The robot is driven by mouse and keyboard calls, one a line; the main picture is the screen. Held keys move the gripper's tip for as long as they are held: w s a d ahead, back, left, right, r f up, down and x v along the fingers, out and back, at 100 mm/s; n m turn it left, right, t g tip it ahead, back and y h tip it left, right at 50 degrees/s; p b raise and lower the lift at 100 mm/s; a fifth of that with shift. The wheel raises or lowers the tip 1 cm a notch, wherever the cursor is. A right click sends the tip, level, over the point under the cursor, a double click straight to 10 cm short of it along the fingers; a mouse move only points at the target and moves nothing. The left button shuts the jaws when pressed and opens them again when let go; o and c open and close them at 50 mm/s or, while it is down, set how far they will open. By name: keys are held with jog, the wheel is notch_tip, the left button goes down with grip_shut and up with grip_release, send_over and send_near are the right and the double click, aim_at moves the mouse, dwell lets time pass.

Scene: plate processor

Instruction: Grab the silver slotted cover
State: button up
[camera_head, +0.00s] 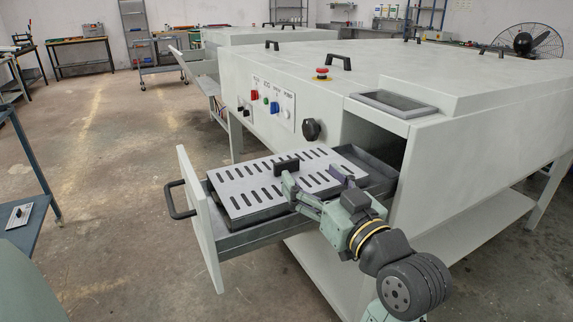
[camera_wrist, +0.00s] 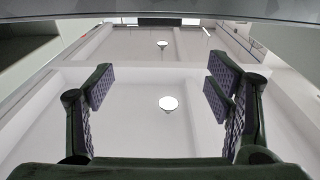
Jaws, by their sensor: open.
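The silver slotted cover (camera_head: 237,189) lies in the pulled-out drawer (camera_head: 245,242) of the white machine in the head view. It is a flat plate with rows of dark slots and a black handle (camera_head: 286,164) standing up from it. My gripper (camera_head: 315,180) is over the right front part of the cover, low and just to the right of the handle. Its fingers are spread, and nothing is seen between them. In the wrist view, my gripper (camera_wrist: 160,90) shows both padded fingers wide apart. I cannot tell whether a finger touches the cover.
The white machine (camera_head: 463,118) stands behind and right of the drawer, with a control panel (camera_head: 273,100) and a red emergency button (camera_head: 322,73). The drawer front has a black pull handle (camera_head: 175,199). A blue-grey table (camera_head: 28,209) is at the left. Floor between is clear.

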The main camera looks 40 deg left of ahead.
aim_at(288, 164)
jog(key=shift+w+d+f+g+h, duration=0.2)
jog(key=shift+d+f+g+h, duration=0.15)
jog(key=shift+f, duration=0.45)
jog(key=p+x, duration=0.1)
jog(key=x, duration=0.4)
jog(key=shift+f, duration=0.1)
jog(key=p+x, duration=0.1)
jog(key=x, duration=0.3)
jog(key=shift+s+a+f+p, duration=0.1)
jog(key=shift+a+p, duration=0.15)
jog(key=shift+p, duration=0.15)
jog(key=shift+w+a, duration=0.2)
jog(key=shift+a, duration=0.15)
jog(key=c, duration=1.6)
